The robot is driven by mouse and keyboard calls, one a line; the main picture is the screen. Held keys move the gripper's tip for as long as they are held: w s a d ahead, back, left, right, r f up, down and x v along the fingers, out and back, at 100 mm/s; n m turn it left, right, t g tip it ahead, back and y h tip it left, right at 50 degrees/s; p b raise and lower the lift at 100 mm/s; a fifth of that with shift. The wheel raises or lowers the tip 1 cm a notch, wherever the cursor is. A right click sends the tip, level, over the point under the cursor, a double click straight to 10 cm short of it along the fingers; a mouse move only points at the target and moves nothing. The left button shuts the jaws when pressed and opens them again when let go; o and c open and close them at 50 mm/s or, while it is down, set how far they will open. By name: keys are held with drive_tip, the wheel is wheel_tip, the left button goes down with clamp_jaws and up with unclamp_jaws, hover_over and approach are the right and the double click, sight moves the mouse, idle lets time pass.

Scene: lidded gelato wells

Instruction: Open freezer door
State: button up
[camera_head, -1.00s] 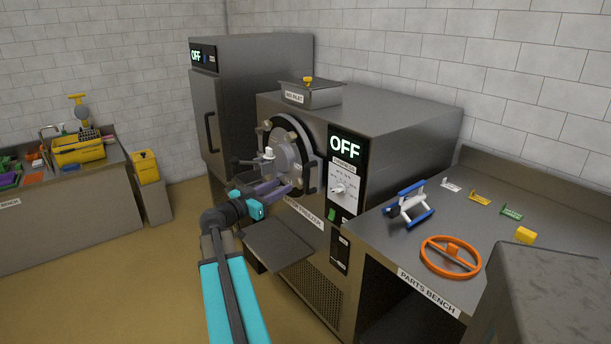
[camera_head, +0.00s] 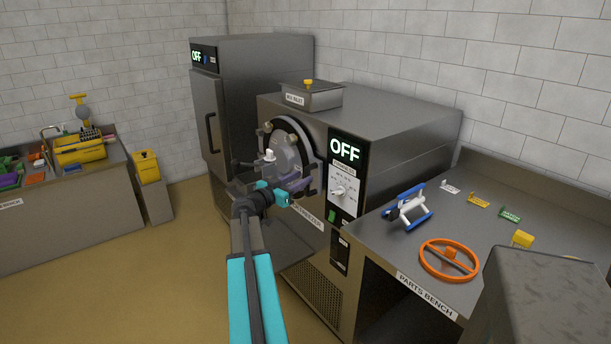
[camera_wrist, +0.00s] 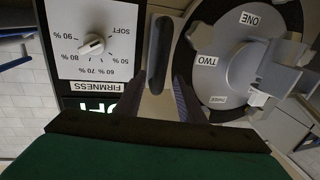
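The freezer door (camera_head: 289,150) is a round grey disc in a dark ring on the front of the batch freezer, and it looks shut. Its black vertical bar handle (camera_head: 317,178) is at the ring's right side. My gripper (camera_head: 303,186) is in front of the door's lower right, close to the handle. In the wrist view the handle (camera_wrist: 158,55) stands just ahead of my gripper (camera_wrist: 160,95), roughly between the lines of its fingers. The fingers look apart, with nothing visibly held. Whether they touch the handle cannot be told.
The control panel (camera_head: 343,190) with a knob and a lit OFF display is right of the door. The parts bench (camera_head: 395,245) holds an orange ring (camera_head: 448,260) and a blue-white frame (camera_head: 405,207). A tall cabinet (camera_head: 255,75) stands behind left.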

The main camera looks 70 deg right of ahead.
sight(306, 193)
drive_tip(key=shift+p+x, duration=0.3)
drive_tip(key=shift+x, duration=1.45)
clamp_jaws()
drive_tip(key=shift+a, duration=0.35)
drive_tip(key=shift+d, duration=0.3)
